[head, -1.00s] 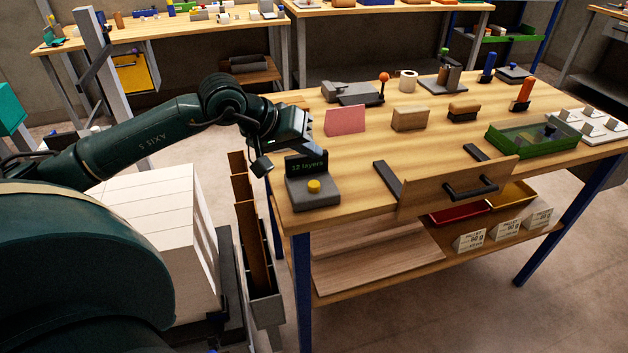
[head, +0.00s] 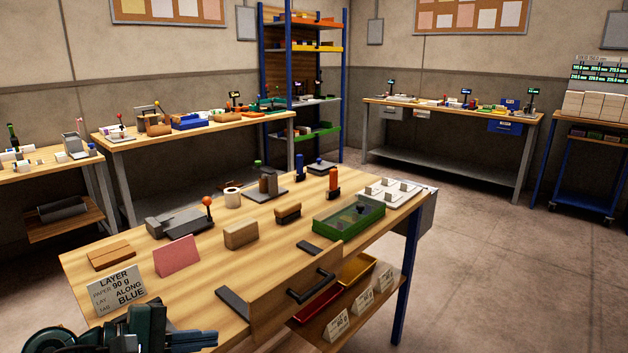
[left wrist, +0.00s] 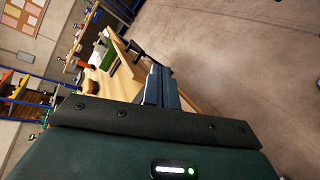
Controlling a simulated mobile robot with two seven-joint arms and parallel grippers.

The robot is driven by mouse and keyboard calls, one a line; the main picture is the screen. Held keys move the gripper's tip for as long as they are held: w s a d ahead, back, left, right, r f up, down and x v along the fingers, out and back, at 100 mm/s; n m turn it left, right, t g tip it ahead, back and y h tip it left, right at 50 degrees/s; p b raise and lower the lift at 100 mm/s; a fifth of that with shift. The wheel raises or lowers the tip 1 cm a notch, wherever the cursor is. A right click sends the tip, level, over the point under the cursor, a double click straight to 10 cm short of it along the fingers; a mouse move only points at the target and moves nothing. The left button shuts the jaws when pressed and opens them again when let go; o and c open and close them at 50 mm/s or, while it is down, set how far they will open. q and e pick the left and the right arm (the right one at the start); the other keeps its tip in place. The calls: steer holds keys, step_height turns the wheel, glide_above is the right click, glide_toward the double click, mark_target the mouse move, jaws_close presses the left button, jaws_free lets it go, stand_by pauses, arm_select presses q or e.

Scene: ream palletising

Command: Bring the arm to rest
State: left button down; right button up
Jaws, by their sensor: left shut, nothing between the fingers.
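My left gripper (head: 195,340) shows at the bottom left of the head view, cut off by the lower edge. It is dark green-grey, in front of the near left corner of the wooden bench (head: 215,275). In the left wrist view its blue-grey fingers (left wrist: 160,88) lie together with nothing between them, and the bench is beyond them. My right gripper is in neither view.
The bench bears a sign reading LAYER (head: 117,290), a pink block (head: 177,256), a green tray (head: 349,222) and a drawer front with a dark handle (head: 310,286). Other benches stand along the walls. Open floor (head: 490,260) lies to the right.

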arm_select(q)
steer(key=s+d+f+m+t+y+p, duration=0.1)
steer(key=s+d+f+m+y, duration=0.1)
steer(key=s+f+m+y, duration=0.2)
steer(key=s+d+f+m+t+y+p, duration=0.2)
steer(key=s+f+m+y, duration=0.2)
steer(key=s+f+m, duration=0.6)
step_height(320, 180, down, 6)
steer(key=shift+s+d+f+m+y, duration=0.1)
steer(key=shift+s+d+m+y, duration=0.15)
steer(key=shift+m, duration=0.65)
